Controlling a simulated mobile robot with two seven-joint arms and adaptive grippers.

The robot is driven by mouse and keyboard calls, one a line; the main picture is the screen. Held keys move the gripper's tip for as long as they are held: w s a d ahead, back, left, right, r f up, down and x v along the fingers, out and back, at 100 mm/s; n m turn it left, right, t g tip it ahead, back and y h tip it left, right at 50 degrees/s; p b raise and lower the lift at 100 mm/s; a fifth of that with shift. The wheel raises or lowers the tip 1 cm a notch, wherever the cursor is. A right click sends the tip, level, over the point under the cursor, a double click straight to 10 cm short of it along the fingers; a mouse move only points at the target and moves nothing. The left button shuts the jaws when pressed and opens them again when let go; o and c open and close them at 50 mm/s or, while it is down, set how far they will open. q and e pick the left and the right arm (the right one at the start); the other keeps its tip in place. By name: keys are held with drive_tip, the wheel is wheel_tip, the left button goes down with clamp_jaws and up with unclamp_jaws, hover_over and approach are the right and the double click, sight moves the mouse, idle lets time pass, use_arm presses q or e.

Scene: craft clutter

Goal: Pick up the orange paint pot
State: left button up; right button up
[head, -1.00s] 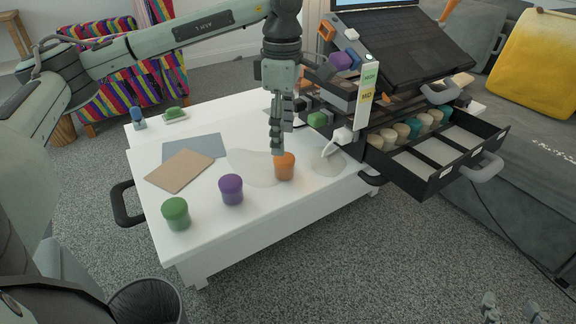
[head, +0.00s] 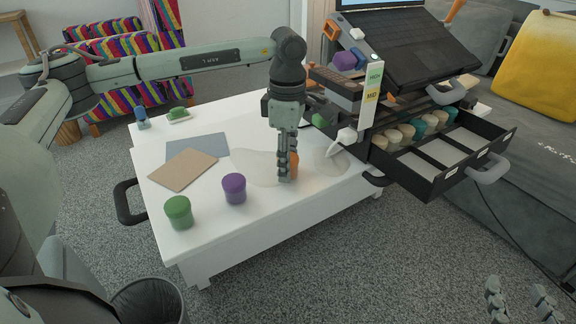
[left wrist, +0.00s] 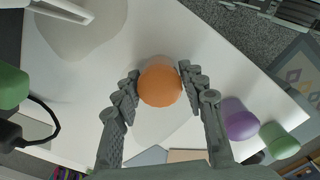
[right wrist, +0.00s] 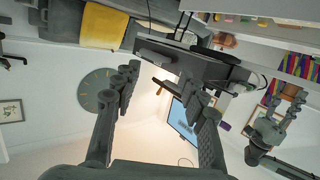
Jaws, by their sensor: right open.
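The orange paint pot (head: 294,164) stands on the white table, mostly hidden behind my left gripper in the head view. My left gripper (head: 287,178) points down with its fingers around the pot. In the left wrist view the orange pot (left wrist: 160,82) is between the two fingertips, which are very close to its sides; I cannot tell whether both touch it. My right gripper (head: 521,285) is open and empty, low at the bottom right and away from the table. Its spread fingers show in the right wrist view (right wrist: 160,85).
A purple pot (head: 234,189) and a green pot (head: 178,212) stand left of the orange pot on the white table (head: 240,225). A black organiser with an open drawer (head: 440,165) is close on the right. A white nozzle (head: 342,140) is nearby. Flat sheets lie behind the pots.

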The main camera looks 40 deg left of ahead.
use_arm(q)
drive_tip(key=c, duration=0.6)
drive_tip(key=shift+o, duration=0.2)
drive_tip(key=shift+r, duration=0.15)
